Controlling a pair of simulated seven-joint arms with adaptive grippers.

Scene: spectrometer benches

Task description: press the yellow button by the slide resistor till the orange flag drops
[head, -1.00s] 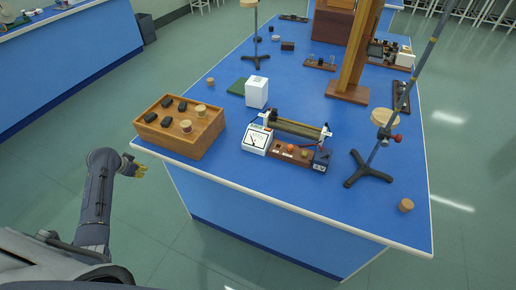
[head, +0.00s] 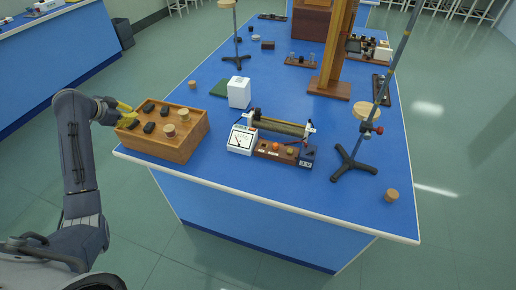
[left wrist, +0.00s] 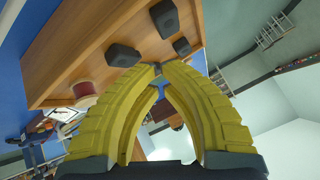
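The slide resistor (head: 279,127) lies on the blue bench behind a white meter (head: 241,139) and a brown wooden board (head: 268,154). Small round orange-to-yellow knobs (head: 289,150) sit on this board; they are too small to tell which is the yellow button. I cannot make out the orange flag. My left gripper (head: 126,108) is at the left edge of the wooden box, well left of the resistor. In the left wrist view its yellow fingers (left wrist: 159,68) curve together and meet at the tips, with nothing between them. My right gripper is not in view.
The wooden box (head: 170,149) holds black blocks and round wooden pieces on top. A white box (head: 239,92) stands behind the meter. A stand with a tripod foot (head: 352,166) and a slanted rod is right of the board. The bench's front right is mostly clear.

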